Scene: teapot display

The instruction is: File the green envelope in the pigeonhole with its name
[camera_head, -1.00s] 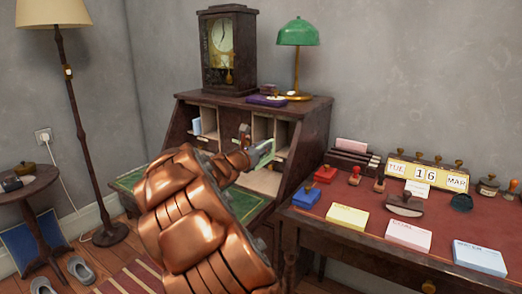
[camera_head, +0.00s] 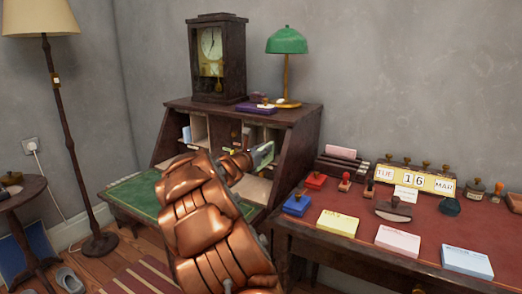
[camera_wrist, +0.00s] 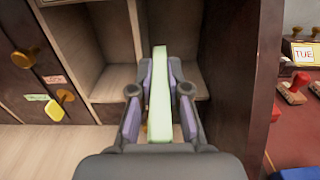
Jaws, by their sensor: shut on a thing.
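My gripper (camera_wrist: 160,88) is shut on the green envelope (camera_wrist: 160,105), which stands on edge between the two finger pads. In the wrist view, its far end is in front of the right-hand pigeonhole (camera_wrist: 190,80) of the desk. I cannot tell whether the tip is inside the opening. Another pigeonhole (camera_wrist: 105,55) lies to its left, past a thin upright divider (camera_wrist: 138,30). In the head view, the green envelope (camera_head: 263,154) shows at the right end of the pigeonholes, beyond my copper arm. My gripper (camera_head: 247,158) is partly hidden there. No name on the envelope is readable.
The desk's dark right side wall (camera_wrist: 245,70) stands close to the gripper. Small drawers with a pink tag (camera_wrist: 55,79) and a green tag (camera_wrist: 37,97) are at left. A red-topped table (camera_head: 430,215) with stamps and paper pads stands to the right.

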